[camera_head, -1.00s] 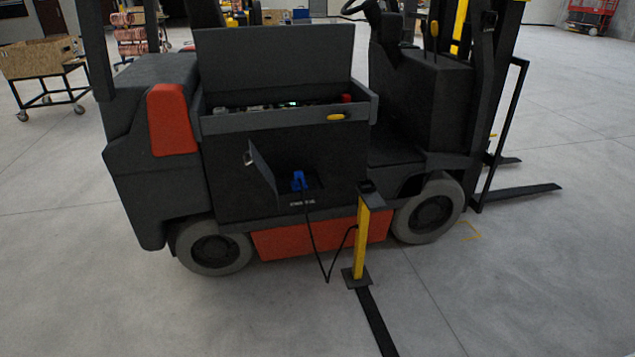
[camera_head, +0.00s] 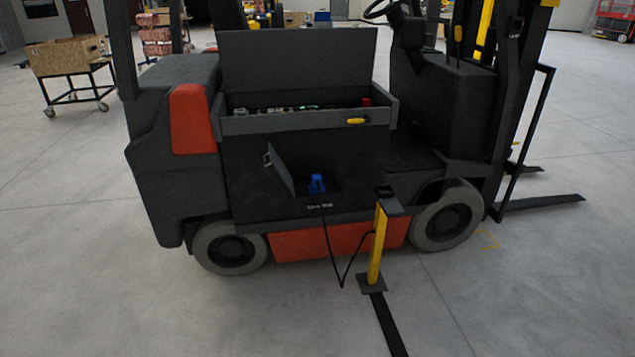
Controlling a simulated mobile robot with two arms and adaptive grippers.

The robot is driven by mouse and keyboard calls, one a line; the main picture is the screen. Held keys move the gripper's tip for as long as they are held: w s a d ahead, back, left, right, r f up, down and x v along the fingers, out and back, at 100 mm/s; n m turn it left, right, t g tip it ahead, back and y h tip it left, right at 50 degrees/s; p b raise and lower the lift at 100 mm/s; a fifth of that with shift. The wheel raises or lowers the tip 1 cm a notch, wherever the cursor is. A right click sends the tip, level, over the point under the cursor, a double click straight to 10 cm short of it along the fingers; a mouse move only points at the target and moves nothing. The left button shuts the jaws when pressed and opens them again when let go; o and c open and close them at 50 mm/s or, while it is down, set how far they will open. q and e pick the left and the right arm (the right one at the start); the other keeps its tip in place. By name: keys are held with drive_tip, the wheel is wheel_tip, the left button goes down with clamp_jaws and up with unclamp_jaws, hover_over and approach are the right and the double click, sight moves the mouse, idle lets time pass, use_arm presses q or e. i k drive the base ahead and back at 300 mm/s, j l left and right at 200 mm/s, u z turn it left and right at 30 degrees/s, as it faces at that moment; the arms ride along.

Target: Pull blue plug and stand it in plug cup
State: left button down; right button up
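The blue plug (camera_head: 317,184) sits in the recess behind the open flap (camera_head: 281,168) on the side of the dark forklift. A black cable (camera_head: 332,250) hangs from it in a loop near the floor and rises to the yellow post (camera_head: 378,245). The post stands on the floor in front of the forklift, with a dark top piece (camera_head: 391,200). I cannot tell whether this top piece is the plug cup. Neither of my grippers is in view.
The forklift's forks (camera_head: 540,203) reach out at the right. A black floor strip (camera_head: 388,325) runs from the post toward me. A wooden crate (camera_head: 65,56) on a wheeled cart stands at the back left. The floor in front is otherwise clear.

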sight(316, 179)
drive_tip(key=i+j+z, duration=0.15)
drive_tip(key=i+j, duration=0.2)
drive_tip(key=i, duration=0.2)
drive_tip(key=i+j+z, duration=0.15)
drive_tip(key=i+j, duration=0.25)
drive_tip(key=i, duration=0.15)
drive_tip(key=i+j+z, duration=0.15)
drive_tip(key=i+j, duration=0.3)
drive_tip(key=i+j+z, duration=0.15)
drive_tip(key=i+j, duration=0.4)
drive_tip(key=i+j+z, duration=0.2)
drive_tip(key=i+j, duration=0.3)
drive_tip(key=i+j+z, duration=0.15)
drive_tip(key=i+j, duration=0.25)
drive_tip(key=j, duration=0.35)
